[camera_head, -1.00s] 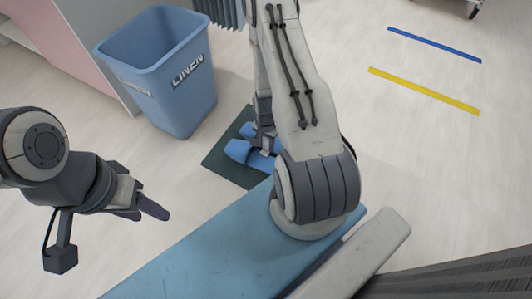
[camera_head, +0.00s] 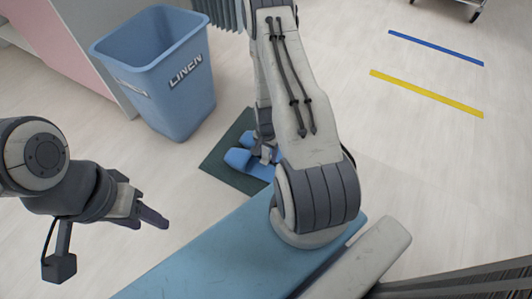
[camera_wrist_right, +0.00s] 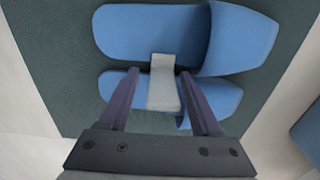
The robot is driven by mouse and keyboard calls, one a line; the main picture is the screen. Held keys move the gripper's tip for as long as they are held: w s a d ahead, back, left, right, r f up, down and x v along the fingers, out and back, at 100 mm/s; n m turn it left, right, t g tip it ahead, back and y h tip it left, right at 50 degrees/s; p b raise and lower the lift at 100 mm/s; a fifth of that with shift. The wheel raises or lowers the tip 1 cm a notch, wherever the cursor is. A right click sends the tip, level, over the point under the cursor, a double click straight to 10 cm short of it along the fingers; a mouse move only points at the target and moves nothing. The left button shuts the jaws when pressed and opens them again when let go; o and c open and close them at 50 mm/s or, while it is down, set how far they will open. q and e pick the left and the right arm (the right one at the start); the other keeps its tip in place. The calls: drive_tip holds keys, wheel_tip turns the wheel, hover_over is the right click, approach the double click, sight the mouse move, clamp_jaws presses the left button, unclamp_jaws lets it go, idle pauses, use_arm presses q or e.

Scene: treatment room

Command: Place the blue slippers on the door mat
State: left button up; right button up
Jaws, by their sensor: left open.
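Two blue slippers lie side by side on the dark green door mat (camera_head: 218,166). In the head view, one slipper (camera_head: 237,158) is partly hidden by my right arm. In the right wrist view, the upper slipper (camera_wrist_right: 150,32) shows almost whole and the lower slipper (camera_wrist_right: 222,95) is partly covered by my fingers. My left gripper (camera_head: 152,218) is open and empty, away at the left.
A blue LINEN bin (camera_head: 170,90) stands just behind and left of the mat. A blue padded surface (camera_head: 205,258) with a pale side pad (camera_head: 368,255) fills the near middle. Blue tape (camera_head: 436,47) and yellow tape (camera_head: 425,92) mark open floor at the right.

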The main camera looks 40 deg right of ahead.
wheel_tip(320, 180, up, 12)
drive_tip(key=p, duration=0.8)
drive_tip(key=shift+r+p, duration=0.2)
drive_tip(key=shift+p, duration=0.15)
drive_tip(key=w+a+r+n, duration=0.2)
drive_tip(key=a+r+n, duration=0.8)
drive_tip(key=a+r, duration=0.9)
drive_tip(key=s+a+r+n, duration=0.4)
drive_tip(key=s+r, duration=0.3)
drive_tip(key=s, duration=0.2)
drive_tip(key=s+a+r+n+y, duration=0.1)
drive_tip(key=s+a+r+n, duration=0.4)
drive_tip(key=s+r+n, duration=0.1)
drive_tip(key=s+n, duration=0.1)
drive_tip(key=s, duration=0.1)
drive_tip(key=shift+s+r, duration=0.35)
